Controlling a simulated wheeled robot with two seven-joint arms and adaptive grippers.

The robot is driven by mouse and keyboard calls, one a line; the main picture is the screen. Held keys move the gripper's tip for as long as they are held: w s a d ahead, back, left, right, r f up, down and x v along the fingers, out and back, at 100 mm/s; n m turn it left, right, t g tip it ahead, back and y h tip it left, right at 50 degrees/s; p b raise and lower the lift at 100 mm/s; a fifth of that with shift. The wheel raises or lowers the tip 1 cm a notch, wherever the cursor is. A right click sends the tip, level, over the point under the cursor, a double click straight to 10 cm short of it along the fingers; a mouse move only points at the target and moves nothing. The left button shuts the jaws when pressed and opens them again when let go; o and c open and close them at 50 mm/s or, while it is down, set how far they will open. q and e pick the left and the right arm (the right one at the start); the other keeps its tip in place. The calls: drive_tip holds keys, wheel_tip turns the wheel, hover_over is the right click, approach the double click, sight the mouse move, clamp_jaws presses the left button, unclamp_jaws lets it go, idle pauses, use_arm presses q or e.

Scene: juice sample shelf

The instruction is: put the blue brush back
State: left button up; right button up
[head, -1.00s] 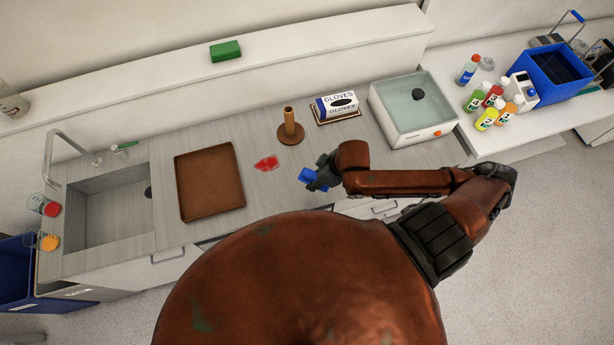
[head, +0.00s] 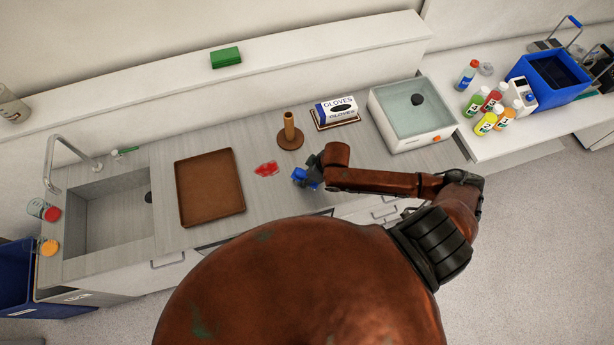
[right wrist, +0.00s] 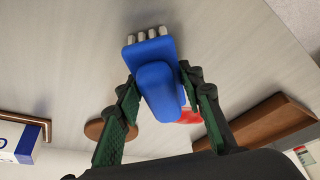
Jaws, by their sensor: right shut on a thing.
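The blue brush (head: 305,178) is held in my right gripper (head: 311,171), over the front part of the counter. In the right wrist view the brush (right wrist: 158,88) sits between the two green-padded fingers of the gripper (right wrist: 160,105), with its pale bristle tufts pointing away from the palm. The gripper is shut on it. A brown round base with an upright post (head: 290,130) stands on the counter behind the gripper; the base partly shows in the right wrist view (right wrist: 98,130). My left gripper is in neither view.
A red flat item (head: 266,169) lies left of the brush, near an empty brown tray (head: 210,186). A glove box (head: 338,108) and a water bath (head: 385,113) stand behind and right. The sink (head: 112,212) is far left. Several bottles (head: 487,121) stand at right.

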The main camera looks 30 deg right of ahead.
drive_tip(key=o, duration=1.1)
drive_tip(key=shift+f, duration=0.15)
drive_tip(key=v, duration=1.2)
drive_tip(key=shift+w, duration=0.1)
